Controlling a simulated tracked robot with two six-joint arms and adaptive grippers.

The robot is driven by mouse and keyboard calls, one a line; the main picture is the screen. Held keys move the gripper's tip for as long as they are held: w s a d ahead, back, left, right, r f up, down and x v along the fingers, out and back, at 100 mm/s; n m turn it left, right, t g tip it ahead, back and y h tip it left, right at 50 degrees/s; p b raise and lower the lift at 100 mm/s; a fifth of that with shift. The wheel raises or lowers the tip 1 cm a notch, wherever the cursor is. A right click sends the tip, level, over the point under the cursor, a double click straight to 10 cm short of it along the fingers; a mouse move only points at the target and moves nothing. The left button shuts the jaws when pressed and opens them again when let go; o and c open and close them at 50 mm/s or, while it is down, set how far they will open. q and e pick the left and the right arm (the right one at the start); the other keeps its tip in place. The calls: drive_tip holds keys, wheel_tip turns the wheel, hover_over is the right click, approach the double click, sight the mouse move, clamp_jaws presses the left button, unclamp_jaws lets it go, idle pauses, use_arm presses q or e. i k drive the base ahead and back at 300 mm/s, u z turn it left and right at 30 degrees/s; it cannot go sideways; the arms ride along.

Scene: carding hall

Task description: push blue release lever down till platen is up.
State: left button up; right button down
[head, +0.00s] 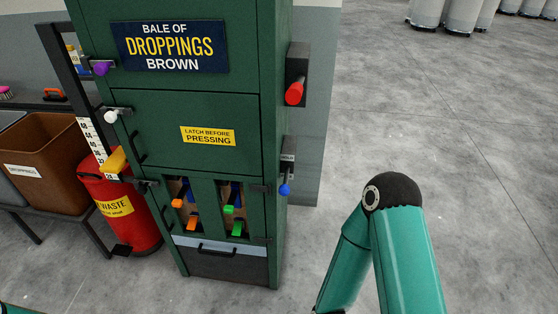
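The blue-knobbed lever (285,189) is on the right side of the green press (195,110), beside a small plate (288,158) that seems to read HOLD. Its knob hangs below its mount. A yellow pointer (115,160) stands by a white number scale (92,140) on the press's left. I cannot make out the platen itself. My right arm comes in at the lower right, to the right of the lever and apart from it; its gripper is out of frame. Only a sliver of teal shows at the bottom left, and my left gripper is not in view.
A red-handled lever (294,93) sits above the blue one. Purple (101,68) and white (111,115) knobs are on the left side. A red waste bin (130,230) and brown bin (42,145) stand left. The floor right of the press is clear; pale drums stand far back.

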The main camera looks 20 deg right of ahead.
sight(284, 189)
drive_tip(key=z, duration=0.15)
drive_tip(key=i, duration=0.85)
drive_tip(key=z, duration=0.25)
